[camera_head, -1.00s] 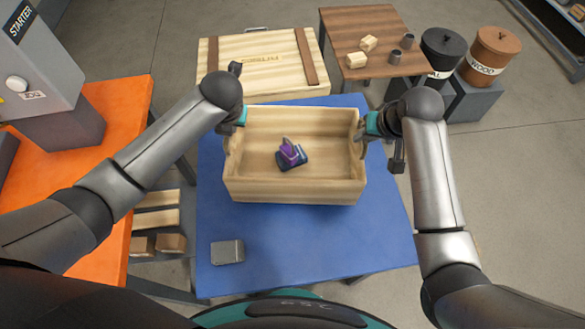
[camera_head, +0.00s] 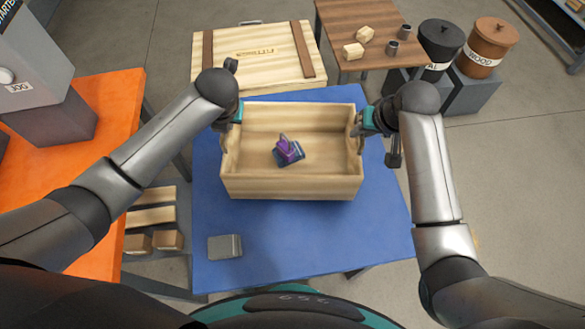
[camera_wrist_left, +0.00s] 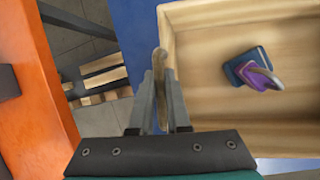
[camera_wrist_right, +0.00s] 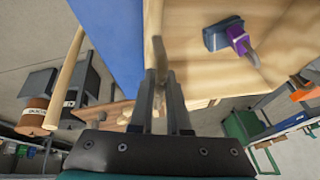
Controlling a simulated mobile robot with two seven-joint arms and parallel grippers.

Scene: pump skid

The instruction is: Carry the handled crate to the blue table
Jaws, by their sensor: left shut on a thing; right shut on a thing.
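The handled crate (camera_head: 290,187) is pale wood and open on top. It shows over the blue table (camera_head: 300,250); I cannot tell whether it touches the top. A purple and dark blue object (camera_head: 288,151) lies inside it. My left gripper (camera_head: 228,122) is shut on the crate's left handle, which shows between the fingers in the left wrist view (camera_wrist_left: 161,95). My right gripper (camera_head: 362,128) is shut on the right handle, seen between the fingers in the right wrist view (camera_wrist_right: 160,75). The crate looks about level.
A grey block (camera_head: 225,247) lies on the table's front left. An orange table (camera_head: 75,170) stands left. A large wooden box (camera_head: 255,60) stands behind, with a brown table (camera_head: 360,20) holding small blocks. Black (camera_head: 440,42) and brown (camera_head: 487,48) bins stand at back right.

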